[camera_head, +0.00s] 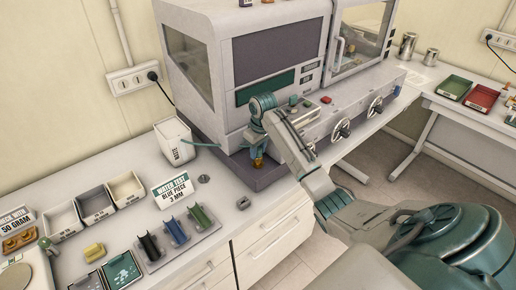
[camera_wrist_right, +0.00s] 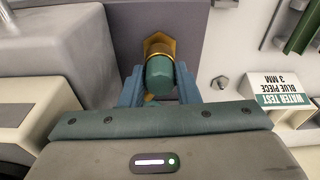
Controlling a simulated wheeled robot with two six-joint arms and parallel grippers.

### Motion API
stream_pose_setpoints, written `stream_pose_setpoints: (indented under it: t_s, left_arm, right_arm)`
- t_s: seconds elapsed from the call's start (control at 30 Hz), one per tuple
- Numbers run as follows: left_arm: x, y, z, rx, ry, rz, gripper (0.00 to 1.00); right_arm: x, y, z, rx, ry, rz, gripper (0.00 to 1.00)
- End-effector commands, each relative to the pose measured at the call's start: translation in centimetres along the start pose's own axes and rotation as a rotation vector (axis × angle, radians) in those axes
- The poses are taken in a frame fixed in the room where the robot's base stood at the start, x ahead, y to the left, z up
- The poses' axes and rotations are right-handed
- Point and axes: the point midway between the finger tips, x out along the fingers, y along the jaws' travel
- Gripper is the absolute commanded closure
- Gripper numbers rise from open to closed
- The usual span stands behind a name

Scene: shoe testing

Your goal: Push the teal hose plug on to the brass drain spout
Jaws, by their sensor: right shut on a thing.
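My right gripper (camera_head: 257,150) reaches down from the right at the front of the big grey machine (camera_head: 225,45). In the right wrist view its blue fingers (camera_wrist_right: 159,82) stand on either side of the teal hose plug (camera_wrist_right: 159,72) and are shut on it. The brass drain spout (camera_wrist_right: 158,44) shows directly behind the plug, in line with it. The plug overlaps the spout in this view, so I cannot tell how far it is on. In the head view brass (camera_head: 259,162) shows just below the fingers. My left gripper is not in view.
A water test sign (camera_head: 172,190), a rack of coloured pieces (camera_head: 178,234) and small bins (camera_head: 95,204) stand on the bench to the left. A hex nut (camera_head: 204,179) lies nearby.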

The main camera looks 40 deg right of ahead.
Motion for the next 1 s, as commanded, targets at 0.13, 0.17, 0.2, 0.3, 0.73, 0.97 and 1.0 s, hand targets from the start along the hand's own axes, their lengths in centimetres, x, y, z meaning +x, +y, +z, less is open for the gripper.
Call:
stream_pose_setpoints:
  t_s: [0.13, 0.17, 0.2, 0.3, 0.73, 0.97, 1.0]
  left_arm:
    - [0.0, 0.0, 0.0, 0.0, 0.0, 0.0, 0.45]
    - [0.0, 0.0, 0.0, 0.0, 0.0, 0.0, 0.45]
    - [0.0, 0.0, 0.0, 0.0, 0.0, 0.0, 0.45]
    - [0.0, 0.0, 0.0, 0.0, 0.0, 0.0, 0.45]
    - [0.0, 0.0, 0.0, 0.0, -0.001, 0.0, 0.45]
    - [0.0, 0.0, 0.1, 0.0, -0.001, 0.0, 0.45]
    - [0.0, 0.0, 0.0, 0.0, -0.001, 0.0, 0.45]
  right_arm:
    - [0.4, 0.0, 0.0, 0.0, 0.0, 0.0, 0.95]
    - [0.5, 0.0, 0.1, 0.0, 0.0, 0.0, 0.95]
    - [0.6, 0.0, 0.1, 0.0, 0.0, 0.0, 0.95]
    - [0.8, 0.0, 0.1, 0.0, -0.001, -0.001, 0.95]
    - [1.6, 0.0, 0.2, 0.0, -0.001, -0.001, 0.95]
    - [1.6, 0.0, 0.2, 0.0, -0.001, -0.001, 0.46]
    - [1.6, 0.0, 0.2, 0.0, -0.001, -0.001, 0.46]
